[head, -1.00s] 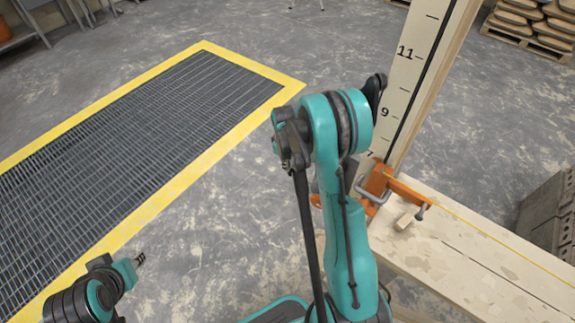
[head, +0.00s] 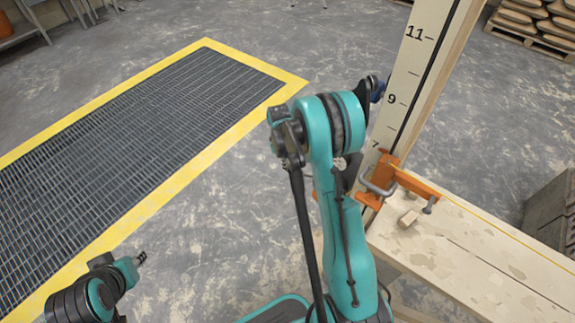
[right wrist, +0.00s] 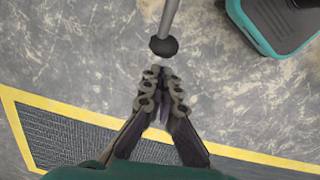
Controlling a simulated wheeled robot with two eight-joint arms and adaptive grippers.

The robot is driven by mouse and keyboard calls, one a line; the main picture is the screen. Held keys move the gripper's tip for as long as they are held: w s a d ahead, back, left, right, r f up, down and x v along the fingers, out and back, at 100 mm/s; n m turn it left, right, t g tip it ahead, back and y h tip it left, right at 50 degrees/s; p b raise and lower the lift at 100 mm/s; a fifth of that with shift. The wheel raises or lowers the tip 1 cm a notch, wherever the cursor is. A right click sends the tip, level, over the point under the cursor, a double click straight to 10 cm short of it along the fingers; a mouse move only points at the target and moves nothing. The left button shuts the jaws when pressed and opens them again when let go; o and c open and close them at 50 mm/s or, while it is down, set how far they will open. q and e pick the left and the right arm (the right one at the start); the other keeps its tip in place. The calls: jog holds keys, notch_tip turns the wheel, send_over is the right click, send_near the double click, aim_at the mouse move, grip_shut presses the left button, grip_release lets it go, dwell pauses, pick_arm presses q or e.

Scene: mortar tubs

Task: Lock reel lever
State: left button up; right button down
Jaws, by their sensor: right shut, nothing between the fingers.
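A grey rod with a black ball knob (right wrist: 163,46) comes in from the top of the right wrist view; it looks like the lever. My right gripper (right wrist: 162,72) is shut and empty, its fingertips just below the knob in the picture. A narrow gap shows between them; I cannot tell the depth. In the head view my right arm covers its gripper and most of what lies behind. The reel cannot be made out there. My left arm (head: 88,292) is at the lower left, with a small dark end whose opening I cannot tell.
An orange clamp (head: 413,184) grips a pale plank (head: 470,260) beside an upright numbered board (head: 405,80). A yellow line runs along the plank. A yellow-edged floor grate (head: 150,150) lies left. Grey blocks (head: 552,215) stand right. Open floor lies between grate and plank.

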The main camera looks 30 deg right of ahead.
pick_arm(q)
jog(key=shift+f, duration=0.2)
pick_arm(e)
jog(key=shift+f, duration=0.3)
jog(key=shift+r, duration=0.1)
